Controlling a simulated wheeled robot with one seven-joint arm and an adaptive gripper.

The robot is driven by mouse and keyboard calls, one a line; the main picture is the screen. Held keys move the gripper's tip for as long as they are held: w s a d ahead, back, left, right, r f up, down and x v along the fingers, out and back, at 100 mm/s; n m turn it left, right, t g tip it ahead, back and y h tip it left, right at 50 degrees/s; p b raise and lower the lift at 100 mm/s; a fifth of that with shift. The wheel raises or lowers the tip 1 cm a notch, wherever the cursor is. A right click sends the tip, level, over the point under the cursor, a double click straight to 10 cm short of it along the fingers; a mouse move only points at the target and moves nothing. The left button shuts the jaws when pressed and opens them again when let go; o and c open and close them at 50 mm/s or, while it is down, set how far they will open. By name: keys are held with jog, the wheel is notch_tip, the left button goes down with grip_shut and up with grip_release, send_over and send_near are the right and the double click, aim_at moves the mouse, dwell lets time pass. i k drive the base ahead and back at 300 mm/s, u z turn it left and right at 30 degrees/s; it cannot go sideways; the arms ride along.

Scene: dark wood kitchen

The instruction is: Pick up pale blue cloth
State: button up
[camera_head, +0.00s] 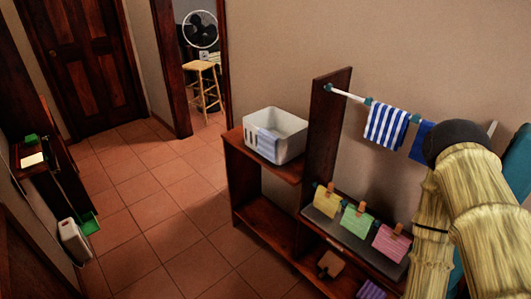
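A pale blue cloth (267,144), faintly striped, hangs over the front wall of a white basket (291,144). The basket stands on the top shelf of a dark wood unit, in the middle of the head view. Links of my arm fill the right side of the view. My gripper is not in view, so its opening and its distance to the cloth cannot be told.
A blue-and-white striped cloth (386,125) and a blue cloth (421,141) hang on a rail behind my arm. Yellow (327,201), green (356,224) and pink (391,243) cloths are clipped below. The tiled floor (165,215) left of the unit is clear.

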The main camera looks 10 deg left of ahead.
aim_at(267, 140)
jog(key=u, duration=1.15)
jog(key=i, duration=0.6)
jog(key=z, duration=0.1)
